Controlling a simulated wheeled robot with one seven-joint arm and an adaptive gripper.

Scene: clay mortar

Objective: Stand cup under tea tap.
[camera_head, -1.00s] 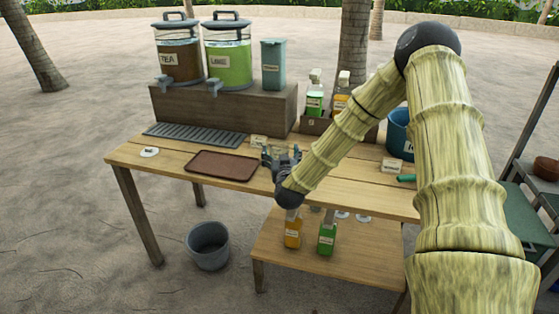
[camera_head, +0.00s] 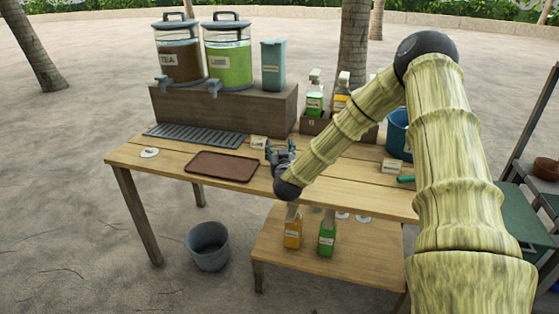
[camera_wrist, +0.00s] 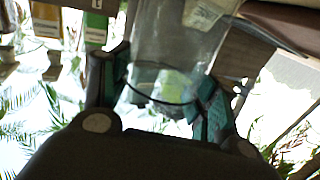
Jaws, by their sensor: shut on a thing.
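The tea dispenser (camera_head: 180,62) stands on a dark wooden riser at the table's back left, with its grey tea tap (camera_head: 162,84) facing front. A grey slatted drip tray (camera_head: 197,139) lies below the taps. My gripper (camera_head: 281,152) is over the table, right of the brown tray and well to the right of the tea tap. In the wrist view, my gripper's teal-padded fingers (camera_wrist: 162,92) are shut on a clear cup (camera_wrist: 172,35). The cup is hard to make out in the head view, hidden by my gripper.
A lime dispenser (camera_head: 228,65) and a teal bin (camera_head: 273,66) share the riser (camera_head: 225,109). The brown tray (camera_head: 222,167) lies left of my gripper. A bottle caddy (camera_head: 314,124) stands behind.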

